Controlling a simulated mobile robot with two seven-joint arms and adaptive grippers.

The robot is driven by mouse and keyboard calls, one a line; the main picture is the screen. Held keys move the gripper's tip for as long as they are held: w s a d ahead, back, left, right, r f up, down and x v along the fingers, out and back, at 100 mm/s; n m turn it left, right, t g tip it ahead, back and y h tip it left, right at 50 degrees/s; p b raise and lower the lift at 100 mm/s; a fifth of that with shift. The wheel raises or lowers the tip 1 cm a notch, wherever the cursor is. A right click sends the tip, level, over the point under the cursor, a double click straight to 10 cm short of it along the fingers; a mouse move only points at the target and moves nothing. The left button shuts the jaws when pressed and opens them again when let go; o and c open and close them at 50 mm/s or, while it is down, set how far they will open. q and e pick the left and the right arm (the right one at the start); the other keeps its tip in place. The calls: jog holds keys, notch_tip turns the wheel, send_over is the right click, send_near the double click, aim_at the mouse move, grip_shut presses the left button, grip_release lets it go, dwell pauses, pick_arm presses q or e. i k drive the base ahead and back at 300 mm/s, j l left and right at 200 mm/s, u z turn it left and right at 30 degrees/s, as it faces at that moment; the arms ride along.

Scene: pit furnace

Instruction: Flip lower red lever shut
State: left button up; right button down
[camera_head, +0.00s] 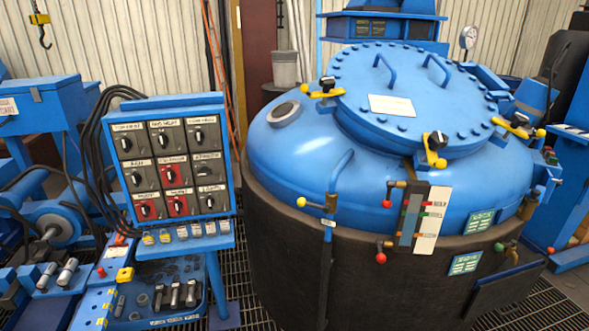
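A level gauge (409,219) stands on the front of the blue furnace vessel, beside a white scale strip. The lower red lever (381,258) is a red ball at the gauge's lower left, hanging just below a small brass valve. An upper red lever (386,204) with a red ball sits above it, on the gauge's upper left. Whether the lower valve is open or shut is too small to tell. Neither of my grippers is in view.
The domed furnace (300,150) with its bolted lid fills the middle and right. A control panel (170,160) with black knobs stands at left, above a tool tray (165,295). Grated floor shows between panel and furnace. Nothing visibly blocks the gauge's front.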

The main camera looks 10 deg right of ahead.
aim_at(380, 259)
jog(key=i+l, duration=0.15)
jog(key=i, duration=0.15)
jog(key=i+l, duration=0.15)
jog(key=i+z, duration=0.15)
jog(key=z, duration=1.45)
